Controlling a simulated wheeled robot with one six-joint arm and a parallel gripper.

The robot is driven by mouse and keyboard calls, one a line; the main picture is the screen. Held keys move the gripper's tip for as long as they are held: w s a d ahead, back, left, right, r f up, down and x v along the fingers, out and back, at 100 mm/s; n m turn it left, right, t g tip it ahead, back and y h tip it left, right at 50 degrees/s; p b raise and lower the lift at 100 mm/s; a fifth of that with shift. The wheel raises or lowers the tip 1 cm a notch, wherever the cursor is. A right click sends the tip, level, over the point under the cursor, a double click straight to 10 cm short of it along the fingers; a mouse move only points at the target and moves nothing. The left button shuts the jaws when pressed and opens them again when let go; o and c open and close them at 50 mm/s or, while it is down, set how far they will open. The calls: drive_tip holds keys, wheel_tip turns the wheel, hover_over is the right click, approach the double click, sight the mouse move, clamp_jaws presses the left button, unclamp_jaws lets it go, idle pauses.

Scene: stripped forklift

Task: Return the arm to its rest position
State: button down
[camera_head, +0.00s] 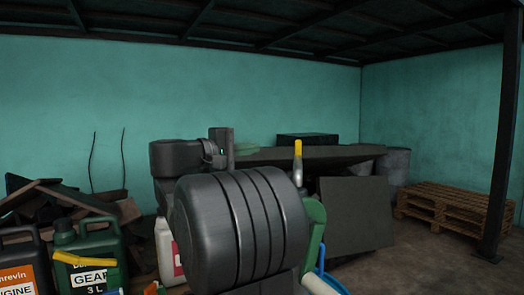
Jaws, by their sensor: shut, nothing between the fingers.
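I cannot make out my gripper or its fingertips anywhere in the head view. A large dark rounded body with ribbed bands fills the middle of the view, with a dark, smaller part behind its upper left. I cannot tell whether these belong to my arm. They hide much of what stands behind them.
A green gear oil jug (92,262) and a dark jug with an orange label (20,265) stand at the lower left. A white container (166,250) is partly hidden. Wooden pallets (455,208) and a dark post (502,150) are at the right. Some floor shows between.

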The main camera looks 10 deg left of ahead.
drive_tip(key=v, duration=0.3)
drive_tip(key=shift+s+a, duration=0.1)
drive_tip(key=shift+s, duration=0.15)
